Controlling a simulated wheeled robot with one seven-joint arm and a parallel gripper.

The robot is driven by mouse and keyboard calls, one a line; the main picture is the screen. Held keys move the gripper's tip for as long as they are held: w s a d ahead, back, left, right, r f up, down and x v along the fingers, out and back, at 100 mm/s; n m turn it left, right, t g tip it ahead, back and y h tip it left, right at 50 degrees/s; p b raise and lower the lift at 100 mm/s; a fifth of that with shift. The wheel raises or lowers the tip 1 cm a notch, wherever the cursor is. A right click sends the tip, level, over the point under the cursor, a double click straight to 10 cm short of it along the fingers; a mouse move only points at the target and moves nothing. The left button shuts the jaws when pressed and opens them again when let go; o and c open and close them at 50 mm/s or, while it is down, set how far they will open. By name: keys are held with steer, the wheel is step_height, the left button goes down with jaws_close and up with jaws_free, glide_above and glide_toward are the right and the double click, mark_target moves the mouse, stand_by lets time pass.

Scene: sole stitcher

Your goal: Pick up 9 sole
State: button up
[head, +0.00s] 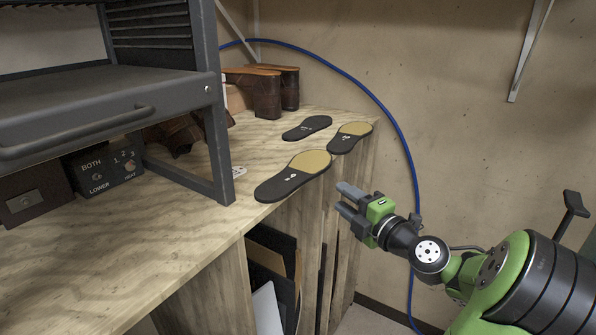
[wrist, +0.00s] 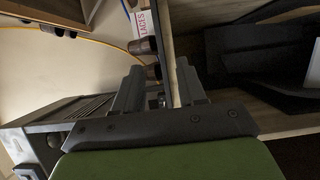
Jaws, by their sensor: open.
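Three black shoe soles lie flat on the wooden bench top. The nearest sole (head: 275,187) has a tan patch at its far end and lies along the front edge. A second sole (head: 350,136) with a tan patch lies further back near the right corner. A third, all-dark sole (head: 307,128) lies left of it. Their white markings are too small to read surely. My gripper (head: 342,199) is open and empty, just right of the nearest sole and off the bench's edge. In the wrist view my gripper's fingers (wrist: 160,82) stand apart with the bench edge showing between them; no sole is clear there.
The bench (head: 150,240) has open shelves below, holding dark sheets (head: 272,262). A grey metal machine frame (head: 213,120) stands at left, beside a control box (head: 105,165). Brown boots (head: 267,95) stand at the back. A blue hose (head: 385,105) runs along the wall.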

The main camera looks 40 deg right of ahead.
mark_target(316, 176)
steer(key=w+p, duration=0.1)
steer(key=w, duration=0.2)
steer(key=w+d, duration=0.1)
steer(key=w, duration=0.3)
steer(key=w+p, duration=0.1)
steer(key=w, duration=0.2)
steer(key=shift+w+d+r+p, duration=0.1)
steer(key=shift+w+d+p, duration=0.15)
steer(key=shift+p, duration=0.1)
steer(key=shift+s, duration=0.15)
steer(key=shift+c, duration=0.3)
jaws_close()
